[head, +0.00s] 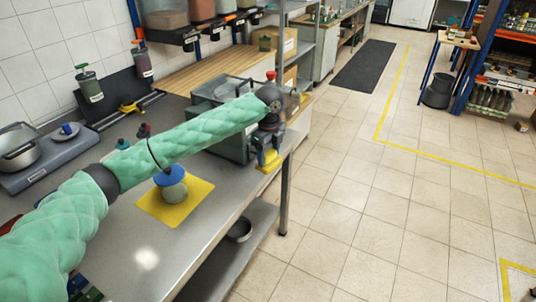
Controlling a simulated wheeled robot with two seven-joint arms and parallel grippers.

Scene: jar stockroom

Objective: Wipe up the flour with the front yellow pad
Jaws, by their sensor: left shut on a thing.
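My left arm reaches across the steel counter (128,232) to its far right corner. The left gripper (268,157) points down there and is shut on a yellow pad (268,164), which has a blue part above it. The pad is at the counter's edge; I cannot tell whether it touches the top. A pale whitish patch (146,258), which looks like the flour, lies on the near part of the counter, well away from the pad. Another yellow object (131,107) lies at the back by the wall. My right gripper is not in view.
A yellow mat (202,191) bears a jar with a blue lid (171,177), under my arm. A grey-green machine (236,146) stands beside the gripper. A pot (18,148) sits at the left. A bowl (240,230) is on the lower shelf. Tiled floor (350,200) is clear at right.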

